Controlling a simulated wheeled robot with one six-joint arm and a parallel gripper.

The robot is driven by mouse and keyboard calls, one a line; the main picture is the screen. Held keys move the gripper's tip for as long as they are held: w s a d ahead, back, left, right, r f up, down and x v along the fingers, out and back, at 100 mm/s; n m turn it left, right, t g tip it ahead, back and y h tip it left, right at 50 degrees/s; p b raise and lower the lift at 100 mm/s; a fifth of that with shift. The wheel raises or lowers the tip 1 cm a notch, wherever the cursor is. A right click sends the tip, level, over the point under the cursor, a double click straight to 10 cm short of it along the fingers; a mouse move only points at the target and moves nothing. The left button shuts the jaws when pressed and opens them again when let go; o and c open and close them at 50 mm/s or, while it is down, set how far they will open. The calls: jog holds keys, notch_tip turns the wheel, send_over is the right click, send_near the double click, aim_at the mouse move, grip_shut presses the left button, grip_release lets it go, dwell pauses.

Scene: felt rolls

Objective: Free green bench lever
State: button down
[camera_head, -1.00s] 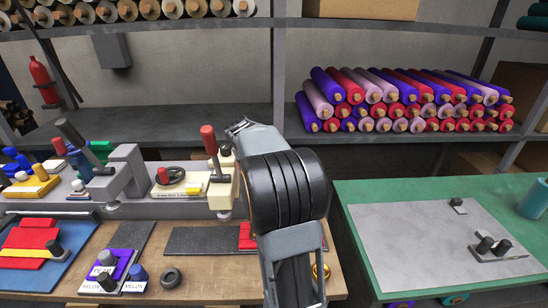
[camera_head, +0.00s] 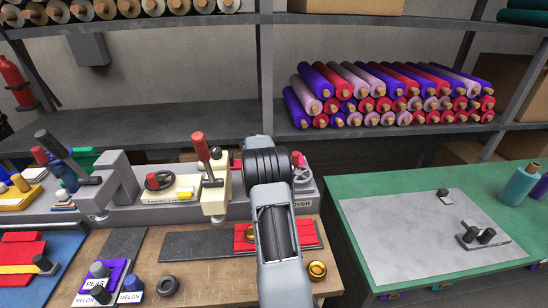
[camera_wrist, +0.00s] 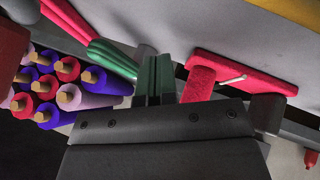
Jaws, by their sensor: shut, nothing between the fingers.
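The green bench (camera_head: 345,190) stands at the right in the head view, with a grey sheet (camera_head: 410,230) on it. A metal piece with dark knobs (camera_head: 478,238) lies on the sheet, and a small dark-topped block (camera_head: 443,194) sits near its back edge. I cannot tell which part is the lever. In the wrist view my gripper (camera_wrist: 157,62) is shut and empty, its narrow fingers looking greenish. A red plate (camera_wrist: 275,82) with a thin pale pin (camera_wrist: 232,80) and a red textured piece (camera_wrist: 198,84) are just right of the fingers; contact is unclear. My arm hides the gripper in the head view.
A cream press with a red-handled lever (camera_head: 201,147) stands left of my arm. A grey press (camera_head: 120,185) is farther left. Felt rolls (camera_head: 390,95) fill the back shelf. A brass cup (camera_head: 317,270) sits near the wooden table's right edge.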

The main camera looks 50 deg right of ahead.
jog(key=shift+s+d+r+p, duration=0.1)
jog(key=shift+s+d+p, duration=0.15)
jog(key=shift+d, duration=0.35)
jog(key=shift+s+d+f+p, duration=0.15)
jog(key=shift+d+p, duration=0.1)
jog(key=shift+d, duration=0.4)
jog(key=shift+s+d+r+p, duration=0.15)
jog(key=shift+s+d+p, duration=0.1)
jog(key=shift+d, duration=0.35)
jog(key=shift+s+d+f+b, duration=0.25)
jog(key=shift+d+b, duration=0.1)
jog(key=shift+b, duration=0.45)
jog(key=shift+s+d+r+b, duration=0.2)
jog(key=shift+s+d+b, duration=0.25)
jog(key=shift+d, duration=0.1)
jog(key=shift+w, duration=0.1)
